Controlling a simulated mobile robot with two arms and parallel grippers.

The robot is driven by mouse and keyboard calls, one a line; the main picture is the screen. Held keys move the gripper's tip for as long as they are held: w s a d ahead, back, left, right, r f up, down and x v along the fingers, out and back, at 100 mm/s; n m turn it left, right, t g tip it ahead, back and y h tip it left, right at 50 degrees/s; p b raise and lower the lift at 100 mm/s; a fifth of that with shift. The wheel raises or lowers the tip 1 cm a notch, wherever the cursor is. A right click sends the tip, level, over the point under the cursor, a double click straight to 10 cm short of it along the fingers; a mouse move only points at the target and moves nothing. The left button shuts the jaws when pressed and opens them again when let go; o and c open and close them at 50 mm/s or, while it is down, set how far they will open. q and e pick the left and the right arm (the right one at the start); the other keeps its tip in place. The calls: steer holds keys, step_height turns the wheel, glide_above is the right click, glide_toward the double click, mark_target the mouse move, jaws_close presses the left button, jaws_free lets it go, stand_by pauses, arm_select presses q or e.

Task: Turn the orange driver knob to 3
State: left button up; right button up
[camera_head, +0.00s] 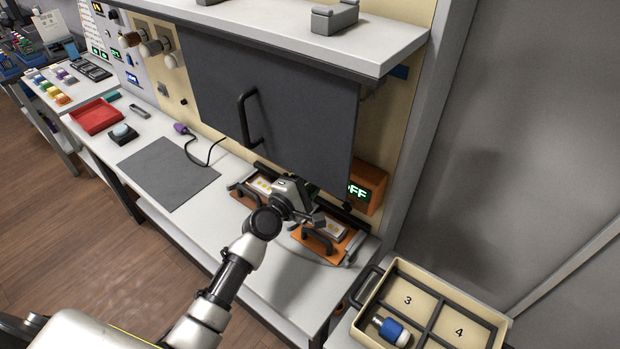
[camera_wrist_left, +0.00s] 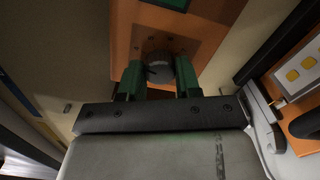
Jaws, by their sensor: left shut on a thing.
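The orange driver (camera_head: 370,186) sits at the back of the bench, right of the dark hanging panel. Its lit green display reads "FF", with the left part cut off by the panel. In the left wrist view its orange front (camera_wrist_left: 205,30) carries a dark round knob (camera_wrist_left: 160,70). My left gripper (camera_wrist_left: 159,82) has its green fingers on both sides of this knob and is shut on it. In the head view the left gripper (camera_head: 296,198) reaches in from below; its fingertips are hard to make out there. The number the knob points to cannot be read. My right gripper is not in view.
The dark panel (camera_head: 270,110) with a handle hangs just left of the driver. Orange-based trays with handles (camera_head: 325,240) lie under my left arm. A numbered bin (camera_head: 430,300) holds a blue-capped item at the lower right. A grey mat (camera_head: 168,172) lies clear.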

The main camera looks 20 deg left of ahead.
arm_select(q)
steer(key=n+p, duration=0.1)
steer(key=n, duration=0.5)
steer(key=shift+p, duration=0.3)
steer(key=shift+f, duration=0.1)
stand_by(0.3)
steer(key=o, duration=0.9)
steer(key=shift+s, duration=0.1)
steer(key=shift+b+v, duration=0.55)
steer(key=shift+v, duration=4.8)
steer(key=shift+d, duration=0.1)
